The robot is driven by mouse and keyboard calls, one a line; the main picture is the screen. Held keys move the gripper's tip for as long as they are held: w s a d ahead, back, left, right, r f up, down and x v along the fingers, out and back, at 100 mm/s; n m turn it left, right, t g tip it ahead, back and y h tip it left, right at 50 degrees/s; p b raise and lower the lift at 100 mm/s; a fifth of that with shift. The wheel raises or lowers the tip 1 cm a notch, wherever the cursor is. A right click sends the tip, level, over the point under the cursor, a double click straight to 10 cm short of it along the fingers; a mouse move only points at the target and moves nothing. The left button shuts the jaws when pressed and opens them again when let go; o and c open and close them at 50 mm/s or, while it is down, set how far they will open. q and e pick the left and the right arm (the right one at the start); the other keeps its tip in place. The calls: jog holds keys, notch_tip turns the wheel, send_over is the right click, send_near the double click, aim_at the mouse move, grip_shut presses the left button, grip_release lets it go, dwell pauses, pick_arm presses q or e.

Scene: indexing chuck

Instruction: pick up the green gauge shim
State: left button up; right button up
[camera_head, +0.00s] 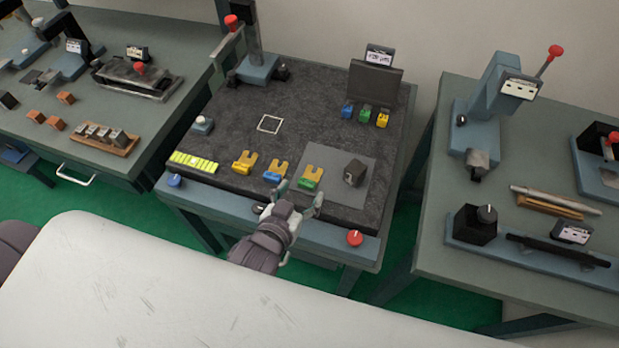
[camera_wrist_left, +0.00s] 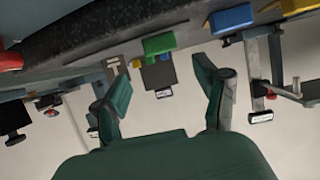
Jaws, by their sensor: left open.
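The green gauge shim (camera_head: 310,178) lies near the front edge of the dark work mat, its yellow fork pointing to the back. Its green block (camera_wrist_left: 159,45) also shows in the left wrist view, ahead of and between my fingers. My left gripper (camera_head: 300,190) is open and empty just in front of the shim, its fingers spread toward it; it also shows in the left wrist view (camera_wrist_left: 160,78). I see no clear contact. A blue shim (camera_head: 274,171) and a yellow shim (camera_head: 244,163) lie to the left. My right gripper is out of view.
A dark block (camera_head: 354,172) sits on a grey pad right of the green shim. A red knob (camera_head: 355,238) and a blue button (camera_head: 175,181) are on the bench front. A yellow-green strip (camera_head: 194,162) lies at left. The mat's middle is mostly clear.

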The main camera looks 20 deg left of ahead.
aim_at(307, 181)
pick_arm(q)
jog(key=shift+w+f, duration=0.2)
jog(key=shift+w, duration=0.3)
jog(key=x, duration=0.2)
jog(key=p+x, duration=0.1)
jog(key=x, duration=0.1)
jog(key=shift+w+a+f, duration=0.2)
jog(key=shift+w+f, duration=0.05)
jog(key=shift+f, duration=0.2)
jog(key=shift+s, duration=0.15)
jog(key=shift+c, duration=1)
jog(key=c, duration=1)
jog(key=shift+c, duration=0.3)
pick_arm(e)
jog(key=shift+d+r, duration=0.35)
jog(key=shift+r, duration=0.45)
